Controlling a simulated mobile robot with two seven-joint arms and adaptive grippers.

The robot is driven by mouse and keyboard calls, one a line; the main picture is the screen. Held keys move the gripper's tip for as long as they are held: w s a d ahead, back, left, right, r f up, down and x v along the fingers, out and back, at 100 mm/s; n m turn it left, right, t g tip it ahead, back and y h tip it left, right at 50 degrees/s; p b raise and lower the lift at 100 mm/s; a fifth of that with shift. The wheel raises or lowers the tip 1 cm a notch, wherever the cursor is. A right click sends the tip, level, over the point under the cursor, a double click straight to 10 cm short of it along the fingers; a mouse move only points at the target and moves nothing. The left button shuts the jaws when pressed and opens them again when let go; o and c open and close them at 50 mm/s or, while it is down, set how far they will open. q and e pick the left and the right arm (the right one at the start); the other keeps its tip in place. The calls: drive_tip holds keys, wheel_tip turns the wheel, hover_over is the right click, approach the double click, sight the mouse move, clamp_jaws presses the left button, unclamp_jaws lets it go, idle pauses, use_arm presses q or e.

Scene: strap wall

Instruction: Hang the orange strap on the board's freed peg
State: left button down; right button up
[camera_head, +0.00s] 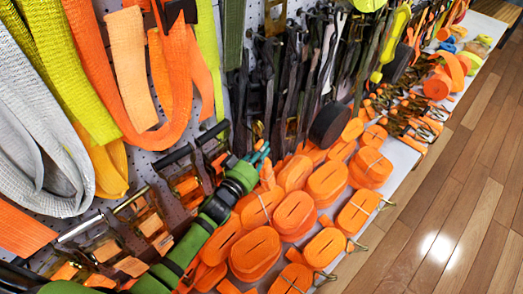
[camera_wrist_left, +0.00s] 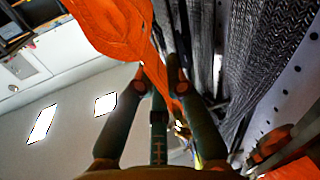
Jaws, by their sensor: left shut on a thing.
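My left gripper (camera_head: 261,154) has teal fingers and is at the end of my green arm, in front of the dark straps and above the piled orange rolls. In the left wrist view the left gripper (camera_wrist_left: 160,88) is shut on an orange strap (camera_wrist_left: 112,28), which runs from the top of the picture down between the fingers. In the head view the held strap is hard to tell from the orange rolls behind. The white perforated board (camera_head: 232,22) carries hanging straps; it also shows in the left wrist view (camera_wrist_left: 292,92). I cannot pick out the freed peg. My right gripper is not in view.
Several flat orange rolls (camera_head: 293,213) fill the shelf below the board. Wide orange (camera_head: 180,85) and grey straps (camera_head: 40,140) hang at the left. Dark straps (camera_head: 292,80) hang close beyond my gripper. The wooden floor (camera_head: 455,190) at the right is clear.

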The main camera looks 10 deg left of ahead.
use_arm(q)
drive_tip(key=c, duration=1.2)
unclamp_jaws()
